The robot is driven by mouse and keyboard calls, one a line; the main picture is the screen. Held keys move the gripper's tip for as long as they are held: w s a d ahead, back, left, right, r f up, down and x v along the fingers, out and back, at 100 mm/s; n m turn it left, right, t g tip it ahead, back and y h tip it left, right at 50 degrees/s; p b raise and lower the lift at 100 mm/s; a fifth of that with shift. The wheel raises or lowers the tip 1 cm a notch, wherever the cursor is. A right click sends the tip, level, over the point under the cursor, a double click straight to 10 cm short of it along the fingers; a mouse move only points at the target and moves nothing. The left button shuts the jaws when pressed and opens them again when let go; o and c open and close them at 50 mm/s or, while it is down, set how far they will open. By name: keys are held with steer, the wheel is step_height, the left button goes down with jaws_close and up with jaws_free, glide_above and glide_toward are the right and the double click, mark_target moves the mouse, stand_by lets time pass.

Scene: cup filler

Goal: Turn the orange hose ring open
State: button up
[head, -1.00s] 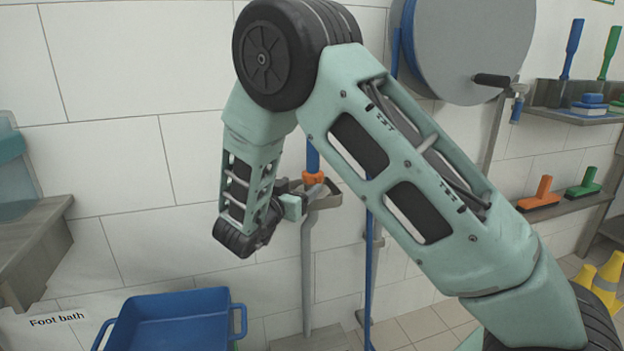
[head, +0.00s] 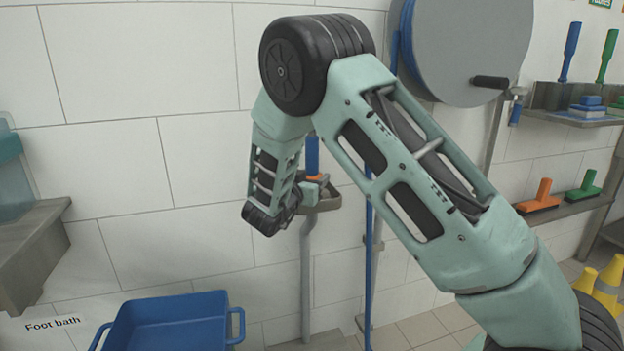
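The orange hose ring (head: 315,177) shows as a small orange strip below the blue hose end (head: 312,155), above a grey holder (head: 328,198) on a grey post. My gripper (head: 314,190) is at the ring, in front of it and overlapping its lower part in the head view. My wrist hides much of the holder's left side. The fingers are small and partly hidden, so I cannot tell whether they touch or grip the ring.
A hose reel (head: 470,45) hangs upper right, with a blue hose (head: 369,260) running down. Brushes (head: 541,196) sit on a right-hand shelf. The tiled wall is close behind.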

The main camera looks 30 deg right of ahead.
steer(key=shift+n+t+y, duration=0.3)
steer(key=shift+t, duration=0.1)
steer(key=shift+c, duration=0.3)
steer(key=n+t+y, duration=0.2)
steer(key=t, duration=0.1)
steer(key=shift+n, duration=0.3)
steer(key=n+t+y+b, duration=0.1)
steer(key=y, duration=0.1)
steer(key=n+t+y+b, duration=0.1)
steer(key=n+t+y, duration=0.1)
steer(key=y, duration=0.1)
steer(key=shift+s+d+f+n+b, duration=0.1)
steer(key=shift+f+n+b, duration=0.05)
steer(key=shift+n+b, duration=0.2)
steer(key=n+t+y+b, duration=0.1)
steer(key=n+y, duration=0.1)
steer(key=y, duration=0.1)
steer(key=shift+t+y+b, duration=0.35)
steer(key=shift+t+y, duration=0.05)
steer(key=shift+n+t+y+b, duration=0.35)
steer(key=shift+n+y, duration=0.8)
steer(key=shift+y, duration=0.25)
steer(key=shift+r+n+y, duration=0.2)
steer(key=shift+n+y, duration=0.2)
steer(key=shift+y, duration=0.2)
steer(key=o, duration=1)
